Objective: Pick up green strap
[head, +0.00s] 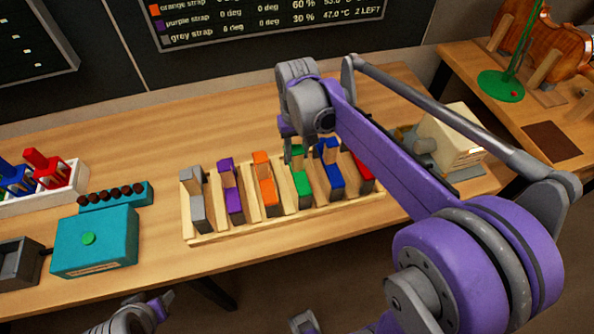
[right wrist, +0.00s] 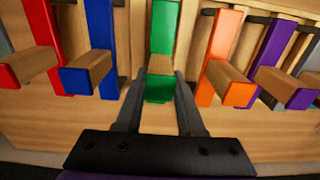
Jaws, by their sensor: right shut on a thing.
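The green strap (head: 301,186) stands in a slot of the wooden rack (head: 262,234), between the orange strap (head: 264,172) and the blue strap (head: 331,172). My right gripper (head: 291,150) reaches down to it from above. In the right wrist view, the green strap (right wrist: 160,88) is centred and my right gripper's two fingers (right wrist: 160,80) close around its wooden block. It still sits in line with the other straps. The arm hides part of the rack's right end.
Grey (head: 196,195), purple (head: 232,195) and red (head: 364,172) straps share the rack, close beside one another. A teal box (head: 95,242) and a white tray (head: 70,185) stand at the left. A beige machine (head: 452,138) stands at the right. The table behind the rack is clear.

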